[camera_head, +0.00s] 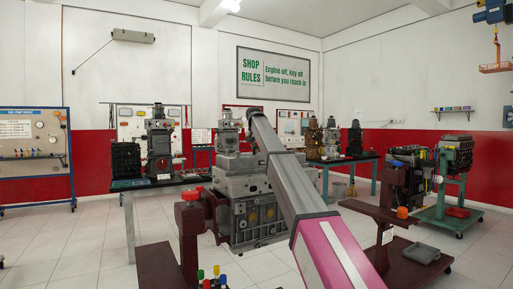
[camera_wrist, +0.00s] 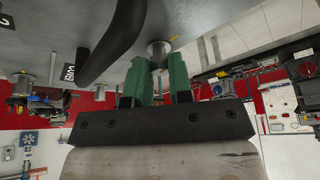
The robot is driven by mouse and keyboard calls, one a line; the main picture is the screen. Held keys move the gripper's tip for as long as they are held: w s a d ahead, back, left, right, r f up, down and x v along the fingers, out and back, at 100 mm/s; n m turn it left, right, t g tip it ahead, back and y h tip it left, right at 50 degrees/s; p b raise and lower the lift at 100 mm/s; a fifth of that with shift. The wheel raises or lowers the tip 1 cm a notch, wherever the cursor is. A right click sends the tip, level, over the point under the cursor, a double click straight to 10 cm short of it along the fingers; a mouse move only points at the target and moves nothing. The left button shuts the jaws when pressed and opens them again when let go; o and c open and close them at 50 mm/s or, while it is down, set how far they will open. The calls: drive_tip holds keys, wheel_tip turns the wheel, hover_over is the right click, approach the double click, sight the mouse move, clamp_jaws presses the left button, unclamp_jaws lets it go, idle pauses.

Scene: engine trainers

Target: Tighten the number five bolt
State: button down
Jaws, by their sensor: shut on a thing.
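In the wrist view my gripper (camera_wrist: 158,72) has two green fingers shut on a short metal bolt-like cylinder (camera_wrist: 158,48). The cylinder meets a grey surface (camera_wrist: 215,18) above it. I cannot read a number five on it. A black curved tube (camera_wrist: 112,42) runs just left of the fingers. A small label (camera_wrist: 68,72) is left of the tube, and its text is not clear. In the head view my arm reaches to the grey engine (camera_head: 258,190) on a dark red stand (camera_head: 186,235). My gripper is hidden there behind the arm and engine.
Several coloured handles (camera_head: 216,272) stand at the front, left of my arm. A second red stand (camera_head: 388,240) with an orange knob (camera_head: 402,212) is at right. Benches with engines stand behind, one at left (camera_head: 190,178). The floor at left (camera_head: 70,240) is clear.

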drive_tip(key=shift+a+m+h, duration=0.2)
drive_tip(key=shift+m+h, duration=0.6)
drive_tip(key=shift+m, duration=1.4)
drive_tip(key=shift+g, duration=0.3)
drive_tip(key=c, duration=1)
unclamp_jaws()
drive_tip(key=shift+r, duration=0.15)
drive_tip(key=v, duration=1)
drive_tip(key=shift+s+a+r, duration=0.1)
drive_tip(key=shift+r, duration=0.15)
